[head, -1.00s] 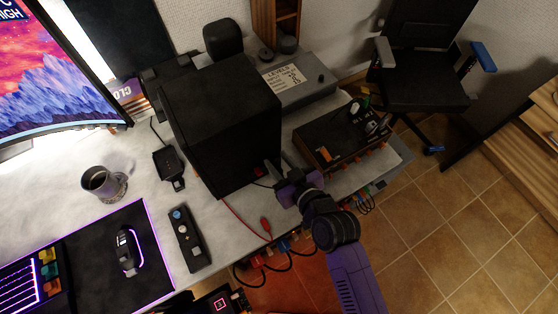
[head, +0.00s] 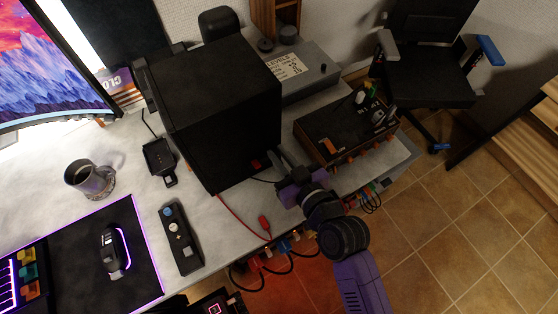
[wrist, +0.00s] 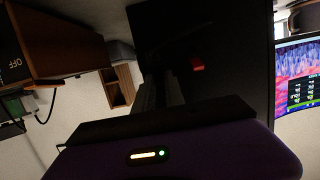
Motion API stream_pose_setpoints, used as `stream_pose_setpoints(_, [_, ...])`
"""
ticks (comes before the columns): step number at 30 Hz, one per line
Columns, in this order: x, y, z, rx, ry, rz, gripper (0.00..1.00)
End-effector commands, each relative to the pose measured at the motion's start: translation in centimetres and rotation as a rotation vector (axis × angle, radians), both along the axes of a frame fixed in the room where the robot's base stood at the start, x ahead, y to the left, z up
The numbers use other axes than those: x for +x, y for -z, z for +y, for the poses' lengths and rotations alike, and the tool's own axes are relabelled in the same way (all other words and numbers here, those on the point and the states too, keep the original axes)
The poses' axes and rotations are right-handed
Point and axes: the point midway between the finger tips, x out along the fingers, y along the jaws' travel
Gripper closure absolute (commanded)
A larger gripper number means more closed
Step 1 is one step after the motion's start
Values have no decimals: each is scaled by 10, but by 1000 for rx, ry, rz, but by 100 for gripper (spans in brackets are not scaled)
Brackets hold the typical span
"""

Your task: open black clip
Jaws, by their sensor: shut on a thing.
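My gripper (head: 282,163) is at the lower right corner of the big black box, between it and the brown control box. Its purple body is plain in the head view, and the dark fingers (wrist: 160,92) show dimly in the wrist view. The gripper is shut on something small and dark. A thin black lead (head: 262,181) runs from the black box to the fingers, so this appears to be the black clip; its shape and jaws are hidden. A red clip (head: 264,224) on a red lead lies at the table's front edge, apart from my gripper.
The black box (head: 222,110) stands close left of my gripper, with a red spot (wrist: 197,67) on its face. The brown control box (head: 345,130) is close right. A mug (head: 88,178), a black remote (head: 181,238) and a mouse (head: 113,252) are further left. Cables hang along the front edge.

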Motion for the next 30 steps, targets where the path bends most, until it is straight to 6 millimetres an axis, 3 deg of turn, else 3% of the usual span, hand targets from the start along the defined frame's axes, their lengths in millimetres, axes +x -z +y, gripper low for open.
stream_pose_setpoints(1, [-1,12,-1,11,1,-18,100])
stream_pose_setpoints(3, [-1,13,-1,27,1,-40,100])
stream_pose_setpoints(30, [-5,18,-4,193,1,-286,100])
